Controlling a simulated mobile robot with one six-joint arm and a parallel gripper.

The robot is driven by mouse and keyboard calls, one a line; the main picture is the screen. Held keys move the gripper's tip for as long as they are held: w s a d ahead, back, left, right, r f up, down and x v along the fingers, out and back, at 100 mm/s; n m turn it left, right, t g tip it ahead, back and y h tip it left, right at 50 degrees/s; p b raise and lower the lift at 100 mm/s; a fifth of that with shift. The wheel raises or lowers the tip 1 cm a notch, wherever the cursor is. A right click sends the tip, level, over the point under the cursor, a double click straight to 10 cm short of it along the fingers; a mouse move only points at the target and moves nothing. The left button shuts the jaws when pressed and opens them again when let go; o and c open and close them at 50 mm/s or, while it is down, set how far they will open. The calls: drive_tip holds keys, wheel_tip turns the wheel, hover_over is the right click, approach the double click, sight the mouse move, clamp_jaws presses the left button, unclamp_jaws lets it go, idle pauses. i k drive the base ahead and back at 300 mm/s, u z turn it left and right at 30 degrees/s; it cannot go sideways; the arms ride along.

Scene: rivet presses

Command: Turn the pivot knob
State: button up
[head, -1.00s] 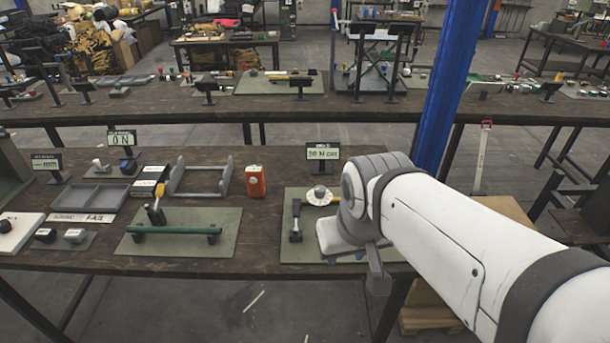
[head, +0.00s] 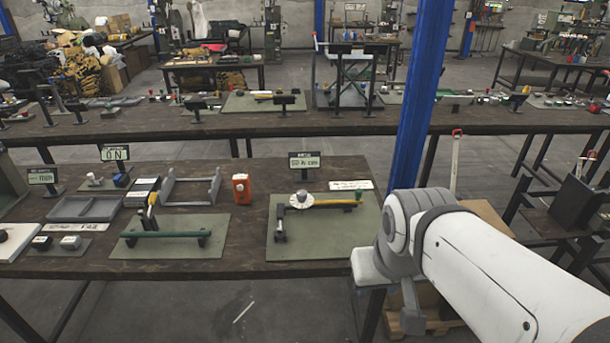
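The grey pivot knob (head: 299,198) sits on a round white dial plate. It stands on the green right-hand mat (head: 335,240), with a yellow-handled bar running right from it to a small green end piece (head: 359,194). A dark upright post (head: 280,225) stands at the mat's left. My arm's end is at the table's right front edge, right of the mat and clear of the knob. A grey part that looks like my gripper (head: 411,315) hangs below the wrist, seen edge-on. Its fingers cannot be made out, and nothing held shows.
A small display (head: 304,161) stands behind the knob and a white label (head: 351,185) lies right of it. An orange box (head: 241,188) and a second mat (head: 180,238) with a green bar lie to the left. A blue column (head: 414,120) rises behind.

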sight(301, 194)
drive_tip(key=i, duration=1)
drive_tip(key=z, duration=0.05)
